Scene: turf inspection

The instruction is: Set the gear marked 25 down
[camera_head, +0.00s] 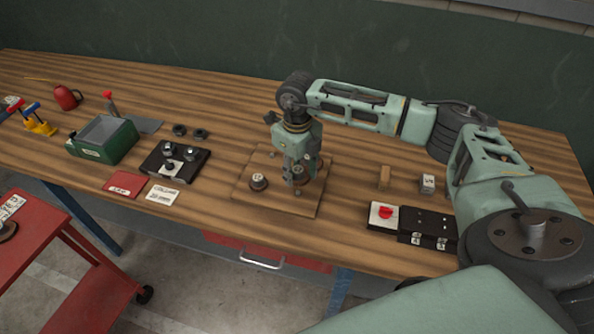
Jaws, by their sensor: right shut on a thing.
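My right gripper (299,185) points down over the right half of a square wooden board (275,202) on the bench. It is shut on a small brownish part, which looks like a gear (298,175) and is mostly hidden by the fingers. I cannot tell whether this part touches the board. Another dark round gear (258,181) with a pale top sits on the left half of the board, apart from the gripper. The number 25 is too small to read on either. My left gripper is not in view.
Left of the board are a black block with knobs (176,158), a red card (125,185), a white card (162,195) and a green box (101,142).

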